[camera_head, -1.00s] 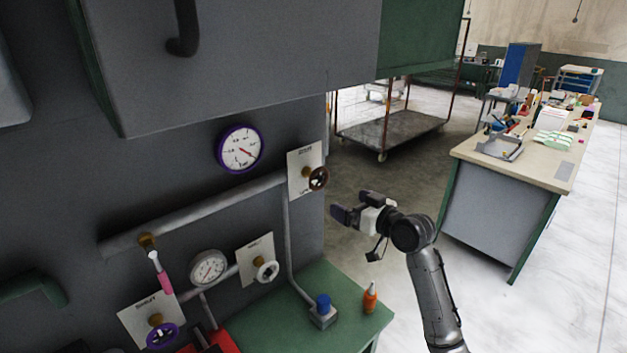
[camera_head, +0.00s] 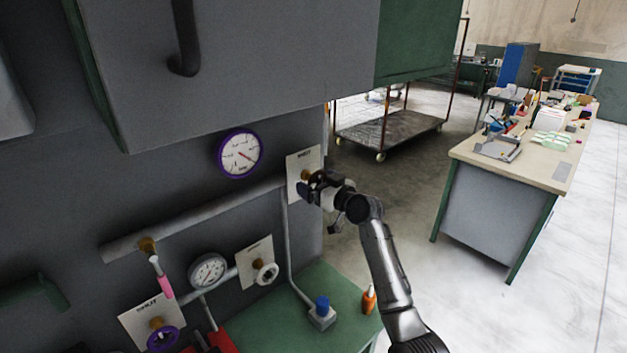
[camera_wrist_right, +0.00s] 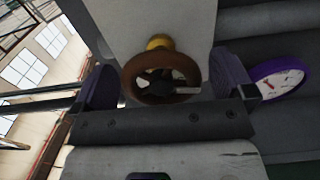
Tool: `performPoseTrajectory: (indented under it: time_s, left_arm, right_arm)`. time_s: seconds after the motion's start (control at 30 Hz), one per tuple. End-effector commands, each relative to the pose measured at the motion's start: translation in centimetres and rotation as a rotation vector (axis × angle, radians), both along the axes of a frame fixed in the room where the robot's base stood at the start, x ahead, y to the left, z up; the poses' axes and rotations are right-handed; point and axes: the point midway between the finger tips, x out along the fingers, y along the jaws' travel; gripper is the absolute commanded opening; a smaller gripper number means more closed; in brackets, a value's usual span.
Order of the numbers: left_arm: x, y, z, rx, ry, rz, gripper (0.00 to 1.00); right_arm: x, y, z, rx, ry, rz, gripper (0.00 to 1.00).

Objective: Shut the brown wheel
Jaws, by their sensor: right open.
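The brown wheel (camera_wrist_right: 162,78) shows in the right wrist view, in front of its brass stem and pale plate (camera_wrist_right: 130,22). In the head view my gripper hides most of the wheel; its plate (camera_head: 303,162) shows at the right edge of the dark press wall. My right gripper (camera_head: 310,188) is open at the wheel. In the right wrist view its two fingers (camera_wrist_right: 167,85) stand on either side of the wheel, with gaps; I cannot tell whether either touches it. My left gripper is not in view.
A white wheel (camera_head: 266,273) and a purple wheel (camera_head: 162,338) sit lower on the wall. A purple-rimmed gauge (camera_head: 240,153) hangs left of the brown wheel. An orange bottle (camera_head: 369,299) and a blue button box (camera_head: 322,312) stand on the green table below.

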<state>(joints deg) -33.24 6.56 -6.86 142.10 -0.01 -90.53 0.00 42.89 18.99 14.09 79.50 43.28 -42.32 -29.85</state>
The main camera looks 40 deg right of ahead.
Motion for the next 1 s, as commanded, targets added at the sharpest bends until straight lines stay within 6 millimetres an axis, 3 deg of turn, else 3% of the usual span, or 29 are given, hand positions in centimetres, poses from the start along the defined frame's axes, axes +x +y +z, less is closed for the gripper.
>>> performPoseTrajectory:
  time_s: [0.2, 0.6, 1.0]
  left_arm:
    - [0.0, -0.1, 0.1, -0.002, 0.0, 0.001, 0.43]
    - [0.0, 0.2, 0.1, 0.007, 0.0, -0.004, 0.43]
    - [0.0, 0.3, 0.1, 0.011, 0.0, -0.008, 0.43]
  right_arm:
    - [1.4, 0.1, 0.0, 0.002, 0.0, 0.001, 1.0]
    - [1.7, 0.2, 0.0, 0.0, 0.0, 0.001, 1.0]
    - [1.7, 0.2, 0.0, 0.0, 0.001, 0.001, 0.63]
